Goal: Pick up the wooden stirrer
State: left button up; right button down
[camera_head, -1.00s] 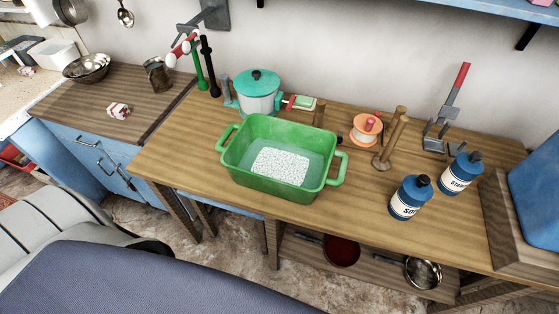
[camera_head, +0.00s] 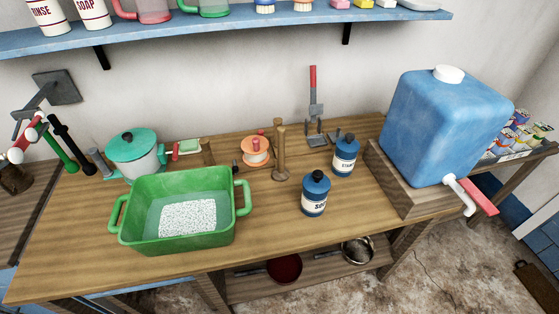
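No thing in view is surely the wooden stirrer. The likeliest is an upright wooden piece (camera_head: 281,158) with a round foot and a post, standing on the table right of the green tub; I cannot tell whether it is one piece or two. The green tub (camera_head: 212,238) has two handles and holds pale liquid with a white speckled patch. Neither of my grippers is in view.
An orange spool-like item (camera_head: 256,153) and blue bottles marked soap (camera_head: 314,193) and starch (camera_head: 345,157) stand near the wooden piece. A teal-lidded pot (camera_head: 135,155) is behind the tub. A big blue tank (camera_head: 445,125) stands right. The table front (camera_head: 290,228) is clear.

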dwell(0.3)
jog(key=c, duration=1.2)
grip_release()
